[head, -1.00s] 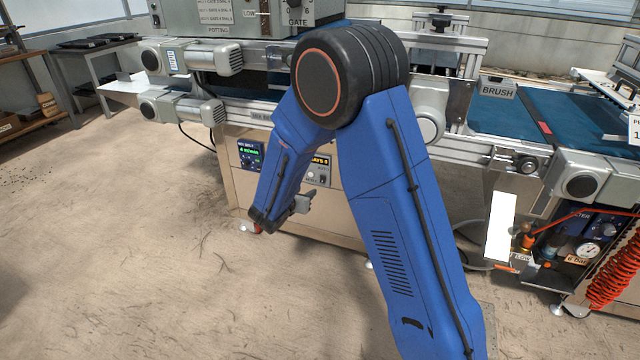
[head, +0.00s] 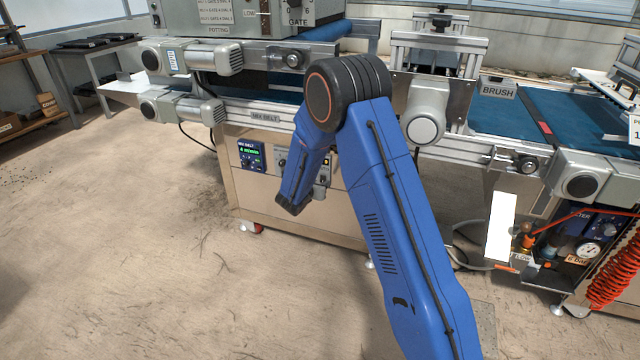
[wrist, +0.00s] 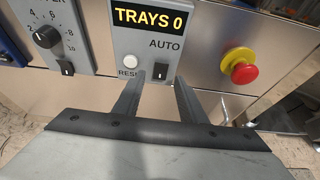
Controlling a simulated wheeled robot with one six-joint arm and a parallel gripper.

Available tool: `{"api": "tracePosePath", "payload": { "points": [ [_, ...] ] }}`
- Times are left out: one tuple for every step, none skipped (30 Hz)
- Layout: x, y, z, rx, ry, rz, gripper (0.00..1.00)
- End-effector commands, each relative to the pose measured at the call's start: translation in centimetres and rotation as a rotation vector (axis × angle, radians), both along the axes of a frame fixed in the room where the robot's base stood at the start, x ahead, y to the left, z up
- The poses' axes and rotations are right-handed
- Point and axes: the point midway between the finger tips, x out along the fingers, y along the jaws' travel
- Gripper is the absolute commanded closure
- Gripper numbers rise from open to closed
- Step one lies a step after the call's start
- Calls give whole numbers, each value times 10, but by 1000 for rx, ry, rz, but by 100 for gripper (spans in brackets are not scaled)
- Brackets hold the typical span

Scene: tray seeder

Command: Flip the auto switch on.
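The auto switch (wrist: 160,72) is a small black switch under the word AUTO on a grey panel (wrist: 183,38) in the wrist view. The panel display reads TRAYS 0. I cannot tell which way the switch is set. My gripper (wrist: 160,82) is open and empty. Its two fingers point at the panel's lower edge, one on each side of the switch in the picture; contact is not clear. In the head view the panel (head: 326,163) is partly hidden behind my blue arm, and the fingers cannot be made out clearly.
A white reset button (wrist: 129,62) sits left of the switch. A red emergency stop knob (wrist: 243,75) on a yellow base is to the right. A panel with a black dial (wrist: 46,37) is to the left.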

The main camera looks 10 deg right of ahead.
Motion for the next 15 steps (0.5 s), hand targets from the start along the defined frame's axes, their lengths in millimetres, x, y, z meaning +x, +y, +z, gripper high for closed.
{"api": "tracePosePath", "payload": {
  "points": [
    [4,-3,-2,0,0,-1,62],
    [6,-4,-3,0,0,0,62],
    [8,-6,-4,0,0,0,62],
    [10,-6,-5,0,0,1,62],
    [11,-7,-5,0,0,1,62],
    [12,-8,-6,0,0,1,62],
    [12,-8,-6,0,0,1,62],
    [13,-8,-6,0,0,1,62],
    [13,-9,-7,0,0,1,62],
    [13,-9,-7,0,0,1,62],
    [13,-9,-7,0,0,1,62],
    [13,-9,-7,0,0,1,62],
    [13,-9,-7,0,0,1,62],
    [13,-9,-7,0,0,1,62],
    [13,-9,-7,0,0,1,62]
  ]
}}
